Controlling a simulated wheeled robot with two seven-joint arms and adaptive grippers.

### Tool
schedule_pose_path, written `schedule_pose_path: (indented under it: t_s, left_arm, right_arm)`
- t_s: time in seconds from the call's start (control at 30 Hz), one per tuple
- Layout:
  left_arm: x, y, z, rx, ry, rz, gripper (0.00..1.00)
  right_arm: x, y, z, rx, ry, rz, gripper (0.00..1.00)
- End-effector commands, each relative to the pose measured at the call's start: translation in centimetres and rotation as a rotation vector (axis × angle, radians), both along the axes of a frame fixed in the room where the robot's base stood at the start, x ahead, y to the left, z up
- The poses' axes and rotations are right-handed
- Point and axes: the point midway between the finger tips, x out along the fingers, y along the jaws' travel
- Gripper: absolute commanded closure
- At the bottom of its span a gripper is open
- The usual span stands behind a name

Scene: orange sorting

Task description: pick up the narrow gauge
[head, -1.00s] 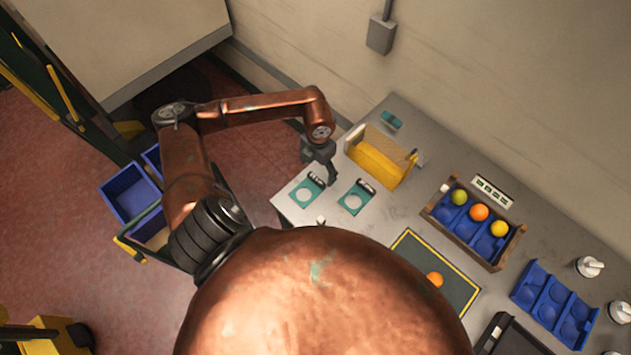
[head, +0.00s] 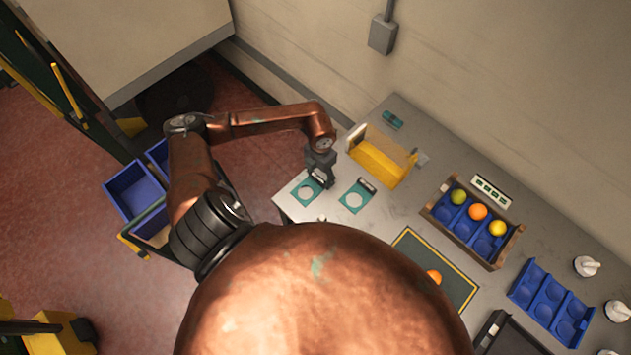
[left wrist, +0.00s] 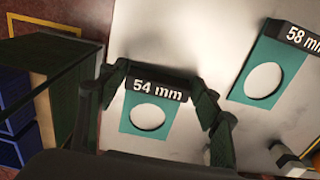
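The narrow gauge, a teal plate with a round hole and a black bar marked "54 mm" (left wrist: 148,117), lies on the table; it also shows in the head view (head: 304,193). My left gripper (head: 322,181) is low at that gauge. In the left wrist view my left gripper (left wrist: 163,100) is open, one finger on each side of the black bar, with gaps visible. I cannot tell exactly how high the fingertips are. The wider gauge, marked "58 mm" (left wrist: 268,77), lies to the right; it also shows in the head view (head: 354,198). My right gripper is out of view.
A yellow holder (head: 378,160) stands behind the gauges. A crate (head: 505,252) with several fruits, a dark mat (head: 452,283) with an orange (head: 433,277), and a blue tray (head: 549,300) lie further right. Blue bins (head: 134,190) stand left of the table.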

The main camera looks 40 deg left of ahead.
Motion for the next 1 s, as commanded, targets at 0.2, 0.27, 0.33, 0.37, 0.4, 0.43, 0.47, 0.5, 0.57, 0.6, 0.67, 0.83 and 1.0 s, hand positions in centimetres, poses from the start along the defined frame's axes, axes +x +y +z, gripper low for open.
schedule_pose_path:
  t_s: [0.2,0.27,0.33,0.37,0.4,0.43,0.47,0.5,0.57,0.6,0.67,0.83,1.0]
  left_arm:
    - [0.0,0.0,0.0,0.000,0.000,0.000,0.58]
    - [0.0,0.0,0.0,0.000,0.000,0.000,0.62]
    - [0.0,0.0,0.0,0.000,0.000,0.000,0.67]
    - [0.0,0.0,0.0,0.000,0.000,0.000,0.67]
    - [0.0,0.0,0.0,0.000,0.000,0.000,0.67]
    - [0.0,0.0,0.0,0.000,0.000,0.000,0.67]
    - [0.0,0.0,0.0,0.000,0.000,0.000,0.67]
    - [0.0,0.0,0.0,0.000,0.000,0.000,0.67]
    - [0.0,0.0,0.1,0.000,-0.001,0.000,0.67]
    - [0.0,0.0,0.1,0.000,-0.001,0.000,0.67]
    - [0.1,0.0,0.3,0.000,-0.001,0.000,0.67]
    - [0.1,0.0,1.7,0.002,-0.004,-0.001,0.67]
    - [-1.2,0.2,4.4,0.004,-0.002,-0.002,0.67]
  right_arm:
    - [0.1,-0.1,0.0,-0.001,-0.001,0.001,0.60]
    - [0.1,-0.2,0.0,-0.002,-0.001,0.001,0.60]
    - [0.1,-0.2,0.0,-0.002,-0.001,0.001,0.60]
    - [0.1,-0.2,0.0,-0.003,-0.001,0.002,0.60]
    - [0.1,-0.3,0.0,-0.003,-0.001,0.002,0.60]
    - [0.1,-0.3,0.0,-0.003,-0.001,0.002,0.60]
    - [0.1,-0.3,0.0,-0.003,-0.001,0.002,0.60]
    - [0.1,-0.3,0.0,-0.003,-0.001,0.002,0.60]
    - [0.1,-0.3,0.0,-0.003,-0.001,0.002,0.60]
    - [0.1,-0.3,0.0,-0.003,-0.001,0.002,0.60]
    - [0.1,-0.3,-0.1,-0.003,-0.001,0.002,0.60]
    - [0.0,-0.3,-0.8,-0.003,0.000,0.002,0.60]
    - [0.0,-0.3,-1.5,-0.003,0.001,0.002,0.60]
